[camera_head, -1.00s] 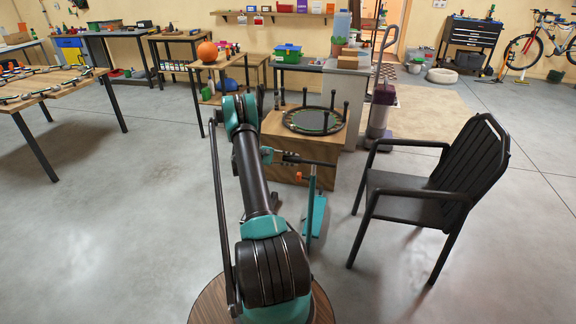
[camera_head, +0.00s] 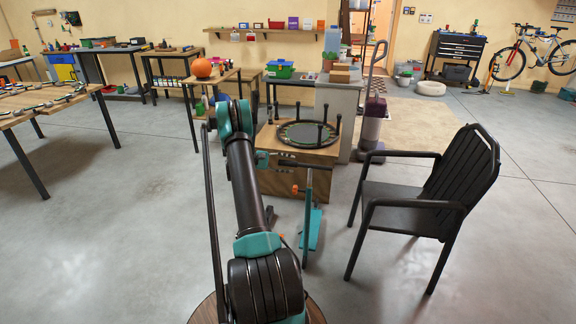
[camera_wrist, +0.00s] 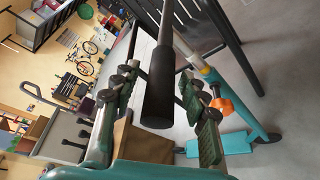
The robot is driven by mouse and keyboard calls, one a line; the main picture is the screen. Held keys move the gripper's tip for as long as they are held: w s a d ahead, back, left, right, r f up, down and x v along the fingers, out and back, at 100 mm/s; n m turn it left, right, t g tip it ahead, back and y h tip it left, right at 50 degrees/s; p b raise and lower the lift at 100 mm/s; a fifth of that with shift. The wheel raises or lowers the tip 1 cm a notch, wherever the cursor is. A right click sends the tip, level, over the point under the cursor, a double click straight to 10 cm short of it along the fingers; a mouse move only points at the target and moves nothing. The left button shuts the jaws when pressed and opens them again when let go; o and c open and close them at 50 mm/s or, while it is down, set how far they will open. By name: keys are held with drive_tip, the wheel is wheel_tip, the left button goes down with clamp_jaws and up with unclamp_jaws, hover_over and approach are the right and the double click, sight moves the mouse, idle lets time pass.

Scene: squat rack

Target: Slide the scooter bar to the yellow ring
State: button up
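The teal scooter (camera_head: 307,215) stands on the floor in front of a wooden box, with its deck low and its post upright. Its horizontal bar with a black grip (camera_wrist: 159,97) shows large in the wrist view. My gripper (camera_wrist: 160,112) has its two green-padded fingers apart, one on each side of the grip. Gaps show between the pads and the grip. In the head view my arm partly hides the gripper at the bar's left side. An orange clamp knob (camera_wrist: 222,106) sits on the scooter post.
A black armchair (camera_head: 425,190) stands right of the scooter. A small round trampoline (camera_head: 308,134), legs up, lies on the wooden box (camera_head: 290,180) behind the scooter. An upright vacuum (camera_head: 374,120) stands behind.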

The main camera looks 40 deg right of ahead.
drive_tip(key=v, duration=1.2)
drive_tip(key=shift+w, duration=0.1)
idle(0.4)
